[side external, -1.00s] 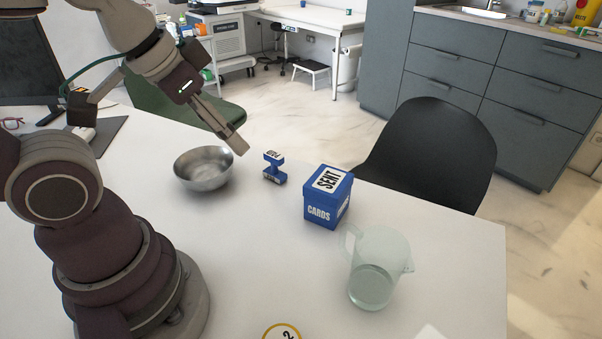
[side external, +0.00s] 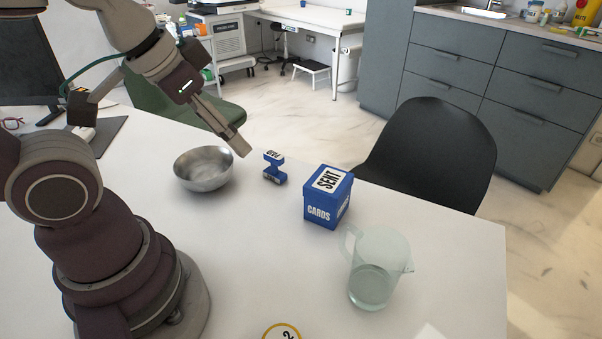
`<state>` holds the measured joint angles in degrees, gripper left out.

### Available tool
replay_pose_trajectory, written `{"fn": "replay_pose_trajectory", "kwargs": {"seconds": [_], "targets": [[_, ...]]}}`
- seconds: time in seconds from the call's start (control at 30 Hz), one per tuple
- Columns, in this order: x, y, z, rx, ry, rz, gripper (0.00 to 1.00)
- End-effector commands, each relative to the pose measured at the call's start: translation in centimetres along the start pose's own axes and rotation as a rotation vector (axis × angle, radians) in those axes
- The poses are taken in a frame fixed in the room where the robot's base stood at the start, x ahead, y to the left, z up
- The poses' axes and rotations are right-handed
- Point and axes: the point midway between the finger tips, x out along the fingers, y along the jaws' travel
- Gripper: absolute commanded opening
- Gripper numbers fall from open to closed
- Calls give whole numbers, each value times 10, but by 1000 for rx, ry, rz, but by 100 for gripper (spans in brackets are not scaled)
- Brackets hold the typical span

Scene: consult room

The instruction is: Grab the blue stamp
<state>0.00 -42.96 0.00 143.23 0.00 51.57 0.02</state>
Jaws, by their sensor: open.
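The blue stamp (side external: 274,167) stands upright on the white table, with a white label on its top. It sits between the metal bowl and the blue card box. My gripper (side external: 240,148) is open and empty. It is above the table, up and to the left of the stamp in the picture, and apart from it. Its fingers point down and to the right, towards the stamp. The fingers overlap in this view, so the gap between them is hard to see.
A metal bowl (side external: 204,169) is left of the stamp. A blue card box (side external: 322,205) marked SENT and CARDS is to its right. A clear jug (side external: 377,270) is nearer the front. A black chair (side external: 432,150) is behind the table (side external: 250,260), whose middle front is mostly clear.

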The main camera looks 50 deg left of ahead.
Motion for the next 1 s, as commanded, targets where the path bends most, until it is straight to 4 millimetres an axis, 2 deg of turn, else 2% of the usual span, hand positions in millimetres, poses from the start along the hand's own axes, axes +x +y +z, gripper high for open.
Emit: {"fn": "replay_pose_trajectory", "kwargs": {"seconds": [0.13,0.27,0.4,0.5,0.6,0.7,0.8,1.0], "targets": [[0,-5,-16,94,-42,-7,50],[12,-23,-56,353,-148,0,50],[46,-55,-91,665,-266,59,50],[80,-83,-103,880,-337,129,50],[114,-107,-104,1068,-385,211,50],[138,-124,-98,1201,-409,278,50],[151,-132,-94,1274,-417,317,50],[181,-134,-76,1298,-420,332,50]]}}
